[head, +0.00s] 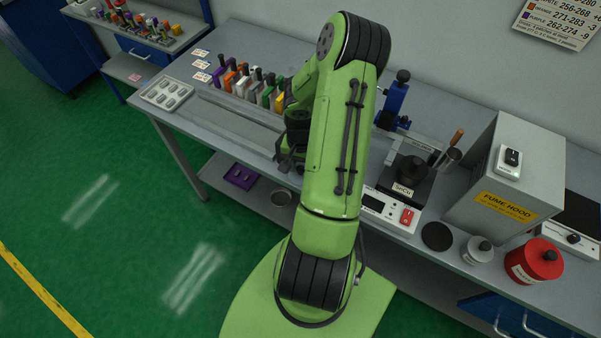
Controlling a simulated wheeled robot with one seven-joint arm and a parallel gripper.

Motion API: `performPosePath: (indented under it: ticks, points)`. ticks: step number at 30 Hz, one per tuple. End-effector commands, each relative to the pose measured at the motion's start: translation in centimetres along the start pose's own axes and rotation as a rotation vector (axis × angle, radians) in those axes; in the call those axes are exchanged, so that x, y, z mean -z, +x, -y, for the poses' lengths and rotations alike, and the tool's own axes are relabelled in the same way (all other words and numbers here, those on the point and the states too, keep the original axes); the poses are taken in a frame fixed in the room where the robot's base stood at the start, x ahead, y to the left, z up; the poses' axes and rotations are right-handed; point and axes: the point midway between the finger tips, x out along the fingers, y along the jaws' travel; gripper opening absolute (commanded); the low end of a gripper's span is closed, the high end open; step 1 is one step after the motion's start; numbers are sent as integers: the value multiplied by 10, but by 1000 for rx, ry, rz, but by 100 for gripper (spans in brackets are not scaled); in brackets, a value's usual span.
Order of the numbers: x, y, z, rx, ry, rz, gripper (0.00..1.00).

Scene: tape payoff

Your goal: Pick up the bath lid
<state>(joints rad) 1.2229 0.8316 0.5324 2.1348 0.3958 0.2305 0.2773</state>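A black lid with a round knob on top, labelled "SnCu" and appearing to be the bath lid (405,186), sits on the bath unit to the right of my arm. The unit's front panel (376,204) has a small display and a red switch. My gripper (287,164) is over the bench, left of my arm and well left of the lid, apart from it. My arm hides part of it, and its fingers are too dark and small to read as open or shut.
A grey fume hood (510,180) stands right of the lid. A flat dark disc (437,236), a grey jar (478,250) and a red container (534,262) are near the front edge. Several coloured holders (243,84) line the back left. A blue stand (394,104) is behind the lid.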

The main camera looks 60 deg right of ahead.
Motion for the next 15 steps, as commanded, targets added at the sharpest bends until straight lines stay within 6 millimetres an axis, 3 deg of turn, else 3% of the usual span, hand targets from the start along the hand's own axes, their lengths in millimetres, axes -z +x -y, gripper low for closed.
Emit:
performPosePath:
  ticks: [2, 9, 15]
  points:
    - [0, 0, 0, 0, 0, 0, 35]
    - [0, -1, 0, 0, 0, 0, 0]
    - [0, -1, 0, 0, 0, 0, 0]
